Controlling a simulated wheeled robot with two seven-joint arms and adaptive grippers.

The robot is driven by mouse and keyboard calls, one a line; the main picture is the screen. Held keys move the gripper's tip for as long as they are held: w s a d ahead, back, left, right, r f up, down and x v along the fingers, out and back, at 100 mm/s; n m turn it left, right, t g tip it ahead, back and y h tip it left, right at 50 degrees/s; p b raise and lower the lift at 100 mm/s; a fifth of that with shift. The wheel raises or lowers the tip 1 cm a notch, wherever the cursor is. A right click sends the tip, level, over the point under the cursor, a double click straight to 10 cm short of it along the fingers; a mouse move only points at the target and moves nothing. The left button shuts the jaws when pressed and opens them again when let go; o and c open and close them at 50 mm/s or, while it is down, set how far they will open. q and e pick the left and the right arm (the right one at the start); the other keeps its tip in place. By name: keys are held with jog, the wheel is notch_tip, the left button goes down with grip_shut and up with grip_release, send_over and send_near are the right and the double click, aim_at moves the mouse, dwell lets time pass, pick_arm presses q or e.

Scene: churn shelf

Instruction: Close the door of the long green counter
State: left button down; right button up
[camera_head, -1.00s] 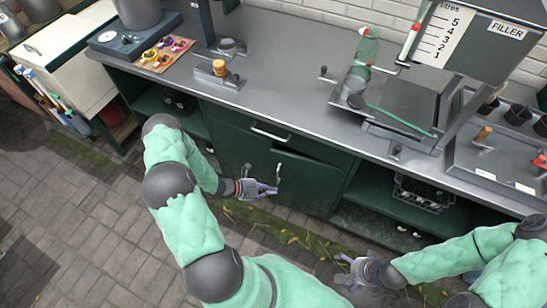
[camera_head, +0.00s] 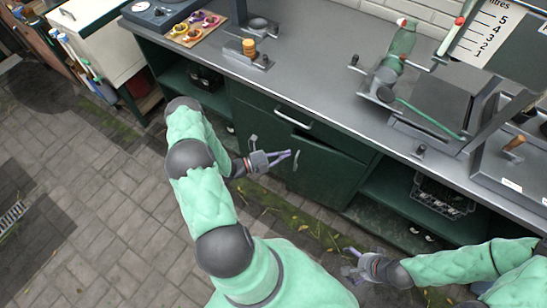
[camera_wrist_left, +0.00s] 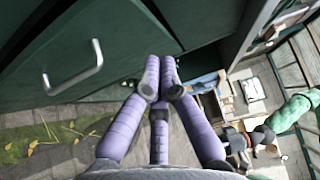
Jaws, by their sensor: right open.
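The long green counter (camera_head: 262,104) has a grey top and runs across the head view. Its door (camera_head: 325,172), below a drawer (camera_head: 270,113), looks slightly ajar, with a dark gap along its top edge. The door's upright handle (camera_head: 296,161) is at its left side. My left gripper (camera_head: 288,156) is in front of that side, close to the handle; contact is unclear. In the left wrist view its purple fingers (camera_wrist_left: 161,75) are together and empty beside a green panel with a metal handle (camera_wrist_left: 75,76). My right gripper (camera_head: 350,262) is open and empty, low and apart from the counter.
Open shelf bays flank the door; the right one holds a wire basket (camera_head: 440,198). A green-handled device (camera_head: 400,45) and a tray of colourful items (camera_head: 195,28) stand on the counter. A white cabinet (camera_head: 90,22) is at far left. The paved floor in front is clear.

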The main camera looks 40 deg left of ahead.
aim_at(295, 139)
pick_arm(q)
jog(key=shift+w+b, duration=0.75)
jog(key=shift+w, duration=2.2)
jog(key=shift+w+a+f+b, duration=0.1)
jog(key=shift+w+a+b, duration=0.15)
jog(key=shift+w+b, duration=0.4)
jog(key=shift+w+a, duration=0.1)
jog(key=shift+w, duration=0.4)
